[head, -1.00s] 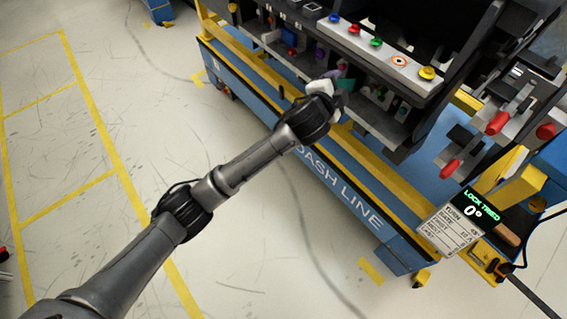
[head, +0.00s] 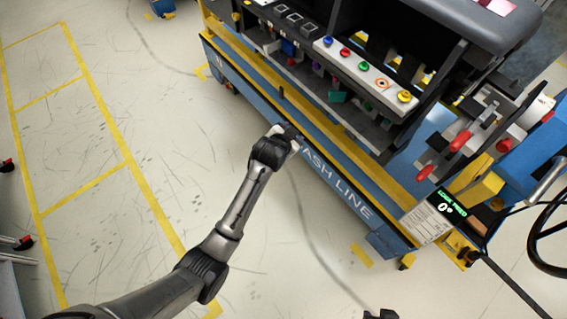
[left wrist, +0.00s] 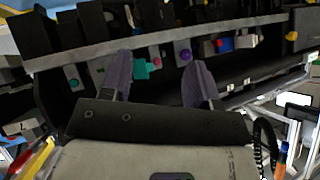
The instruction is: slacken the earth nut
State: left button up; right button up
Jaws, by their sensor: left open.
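I cannot make out an earth nut for certain in either view. The dashboard module (head: 440,55) stands on the blue and yellow cart, its open underside holding small coloured parts. Among them is a teal block (head: 336,96), which also shows in the left wrist view (left wrist: 142,68) between the fingertips, beyond them. A purple round part (left wrist: 185,55) lies near the right finger. My left gripper (head: 287,134) is outside the cart's near edge, short of the module. In the left wrist view its two fingers (left wrist: 158,80) are apart with nothing gripped. My right gripper is not visible.
A grey strip with coloured buttons (head: 362,66) runs along the module. The yellow rail (head: 340,150) edges the cart.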

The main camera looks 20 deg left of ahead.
pick_arm(q)
jog(key=s+d+f+n+g+p, duration=0.1)
jog(key=s+f+g+p, duration=0.1)
jog(key=s+f+p, duration=0.3)
jog(key=shift+s+f+g, duration=0.3)
jog(key=shift+s+f, duration=0.1)
jog(key=shift+s, duration=1.85)
jog(key=shift+c, duration=0.5)
